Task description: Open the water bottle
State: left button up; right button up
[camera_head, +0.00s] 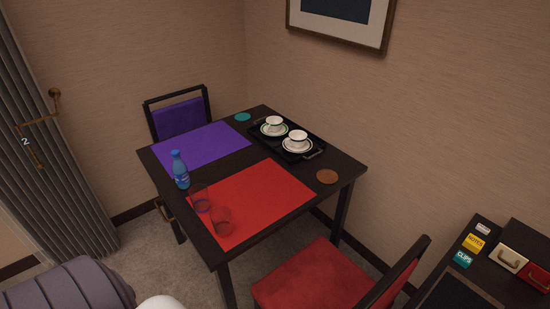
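A blue water bottle (181,172) stands upright near the left edge of the dark table (282,217). Its cap (176,153) appears to be on, though it is small in this view. The bottle is at the edge of a purple placemat (200,147), close to a red placemat (262,200). Neither of my grippers is in view.
A black tray (312,154) with two cups on saucers is at the back right. Chairs with purple (180,118) and red (305,277) seats flank the table.

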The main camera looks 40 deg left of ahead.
aim_at(180, 168)
jog(key=u, duration=1.9)
jog(key=i+j+z, duration=0.1)
jog(key=z, duration=0.4)
jog(key=i+j+z, duration=0.1)
jog(key=z, duration=0.35)
jog(key=j+z, duration=0.25)
jog(key=z, duration=0.25)
jog(key=j+z, duration=0.2)
jog(key=z, duration=0.25)
jog(key=i, duration=0.05)
